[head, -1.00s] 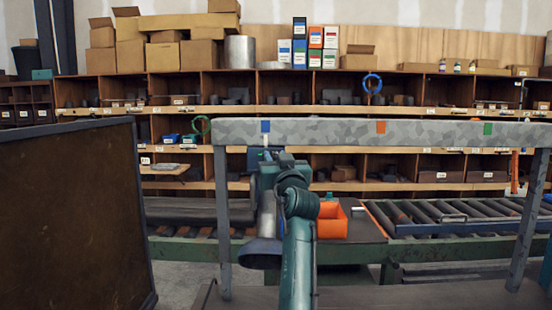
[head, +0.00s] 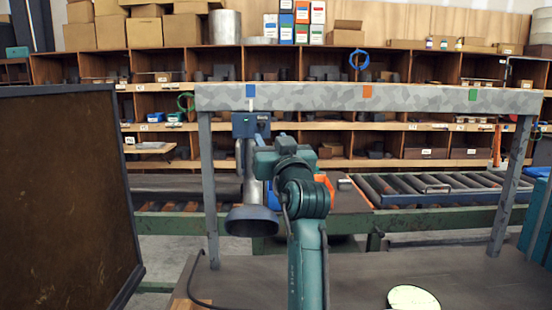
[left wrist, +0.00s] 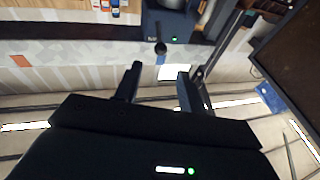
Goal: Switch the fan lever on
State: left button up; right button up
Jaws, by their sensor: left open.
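A dark blue fan box (head: 250,124) hangs under the grey speckled beam in the head view, with a grey duct (head: 248,180) and round hood (head: 252,221) below it. In the left wrist view, a dark box (left wrist: 180,22) carries a small green light, and a short black lever with a round knob (left wrist: 160,48) sticks out from it. My left gripper (left wrist: 160,70) is open and empty, its two fingers pointing toward the lever, which lies just beyond the fingertips. In the head view, my left wrist is right of the duct and hides the fingers. My right gripper is not shown.
The grey beam (head: 420,98), with blue, orange and green marks, stands on two legs. A dark board (head: 65,200) fills the left. An orange bin (head: 325,185) and a roller conveyor (head: 440,188) lie behind. A pale round disc (head: 413,298) is at the bottom right.

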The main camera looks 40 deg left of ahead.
pick_arm(q)
jog(key=shift+v, duration=1.5)
